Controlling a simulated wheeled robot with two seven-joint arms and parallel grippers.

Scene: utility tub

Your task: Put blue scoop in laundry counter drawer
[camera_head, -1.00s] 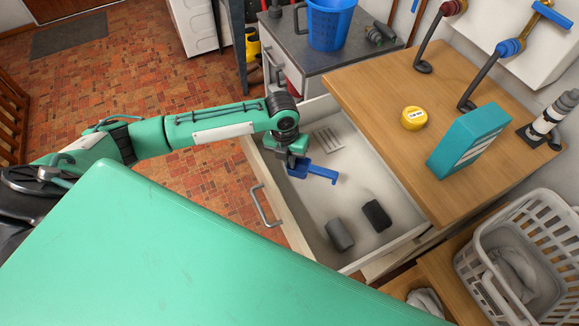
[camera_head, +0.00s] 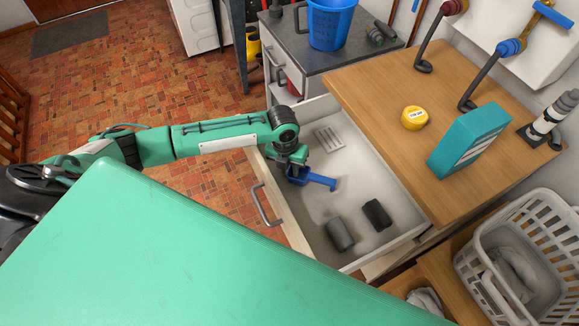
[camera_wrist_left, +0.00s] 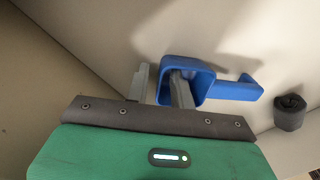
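The blue scoop (camera_head: 318,180) is inside the outline of the open laundry counter drawer (camera_head: 381,248), toward its front left part. My left gripper (camera_head: 298,168) reaches down over the drawer front and is at the scoop. In the left wrist view, the gripper's fingers (camera_wrist_left: 163,88) stand close together on either side of one wall of the scoop (camera_wrist_left: 230,90), one finger inside its hollow. The scoop's handle points right. I cannot tell whether the scoop touches the drawer bottom. My right gripper is not in view.
Two dark grey rolls, one (camera_head: 339,234) and another (camera_head: 377,214), lie in the drawer, with a pale slotted piece (camera_head: 328,138) at the back left. The wooden counter (camera_head: 385,100) holds a yellow tape (camera_head: 414,118) and a teal box (camera_head: 468,140). A laundry basket (camera_head: 475,280) stands at right.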

